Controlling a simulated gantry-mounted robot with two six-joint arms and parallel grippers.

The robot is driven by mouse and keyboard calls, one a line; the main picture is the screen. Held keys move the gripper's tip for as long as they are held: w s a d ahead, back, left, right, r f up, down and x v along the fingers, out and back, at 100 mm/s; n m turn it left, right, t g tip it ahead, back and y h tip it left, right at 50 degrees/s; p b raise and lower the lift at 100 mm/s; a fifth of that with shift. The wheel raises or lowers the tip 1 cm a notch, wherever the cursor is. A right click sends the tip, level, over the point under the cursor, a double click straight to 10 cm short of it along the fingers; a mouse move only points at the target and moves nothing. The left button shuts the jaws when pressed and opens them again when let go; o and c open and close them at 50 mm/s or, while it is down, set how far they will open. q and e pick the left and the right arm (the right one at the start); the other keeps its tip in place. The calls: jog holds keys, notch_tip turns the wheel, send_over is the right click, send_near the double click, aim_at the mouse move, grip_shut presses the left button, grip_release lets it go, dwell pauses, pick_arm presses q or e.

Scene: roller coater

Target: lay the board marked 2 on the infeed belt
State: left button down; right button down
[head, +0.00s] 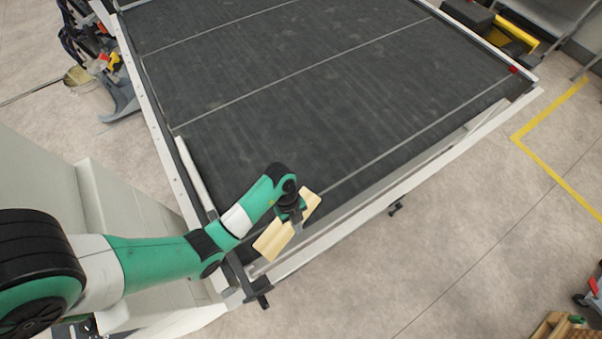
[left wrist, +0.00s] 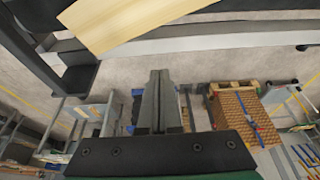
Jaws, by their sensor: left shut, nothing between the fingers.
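A pale wooden board (head: 271,241) is at the near corner of the dark infeed belt (head: 300,80), by the front rail. I see no number on it. The board also shows at the top of the left wrist view (left wrist: 125,18), apart from the fingertips. My left gripper (head: 298,228) is over the board in the head view and hides part of it. In the left wrist view its fingers (left wrist: 160,75) are together with nothing between them. I cannot tell whether the board lies fully flat on the belt. My right gripper is not in view.
A pale rail (head: 340,219) runs along the belt's front edge, and another edge rail (head: 163,140) runs along its left. Most of the belt is bare. A loaded pallet (left wrist: 240,115) stands on the floor in the left wrist view.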

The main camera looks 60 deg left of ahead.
pick_arm(q)
notch_tip(320, 180, down, 9)
jog(key=b, duration=0.3)
jog(key=shift+a, duration=0.35)
jog(key=shift+w, duration=0.1)
